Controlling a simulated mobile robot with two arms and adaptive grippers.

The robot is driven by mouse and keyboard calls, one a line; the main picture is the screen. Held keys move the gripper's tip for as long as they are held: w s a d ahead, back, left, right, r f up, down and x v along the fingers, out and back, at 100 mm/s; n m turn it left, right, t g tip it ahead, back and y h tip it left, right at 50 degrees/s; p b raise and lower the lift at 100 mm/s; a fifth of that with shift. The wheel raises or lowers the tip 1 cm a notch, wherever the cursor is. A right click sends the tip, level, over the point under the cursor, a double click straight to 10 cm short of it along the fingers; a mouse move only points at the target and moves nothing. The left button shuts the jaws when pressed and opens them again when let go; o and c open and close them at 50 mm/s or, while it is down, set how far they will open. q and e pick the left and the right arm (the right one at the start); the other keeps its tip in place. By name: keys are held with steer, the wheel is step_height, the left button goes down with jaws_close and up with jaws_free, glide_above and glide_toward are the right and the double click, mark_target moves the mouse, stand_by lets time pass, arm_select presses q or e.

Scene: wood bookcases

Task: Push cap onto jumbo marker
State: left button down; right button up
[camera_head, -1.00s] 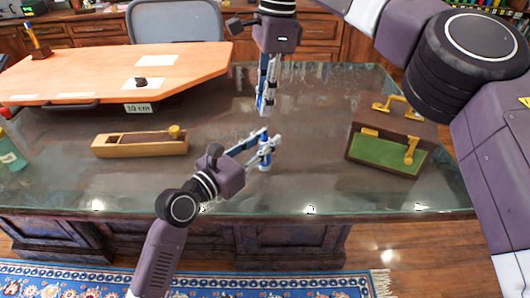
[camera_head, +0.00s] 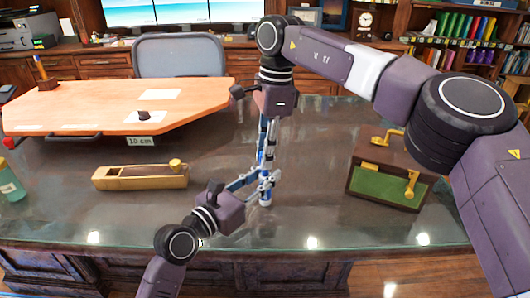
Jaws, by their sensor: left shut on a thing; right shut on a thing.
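The jumbo marker (camera_head: 265,199), white and blue, stands upright over the glass desk. My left gripper (camera_head: 265,184) is shut around it from the left. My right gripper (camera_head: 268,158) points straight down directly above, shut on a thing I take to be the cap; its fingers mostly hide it. The two grippers' fingertips nearly meet, one above the other. Whether the cap touches the marker, and how far it is on, I cannot tell at this size.
A wooden box with a yellow knob (camera_head: 140,177) lies left on the glass desk (camera_head: 310,205). A brown and green case with brass handles (camera_head: 388,185) stands right. An orange board (camera_head: 100,100) is at back left, a green jar (camera_head: 12,182) at far left.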

steer(key=shift+f, duration=0.8)
steer(key=shift+s+d+f, duration=0.1)
steer(key=shift+f, duration=0.85)
steer(key=shift+r, duration=0.1)
stand_by(0.3)
steer(key=shift+r, duration=0.15)
steer(key=shift+r, duration=0.3)
stand_by(0.5)
steer(key=shift+r, duration=0.15)
stand_by(0.3)
steer(key=shift+f, duration=0.6)
stand_by(0.6)
steer(key=shift+a+r, duration=0.25)
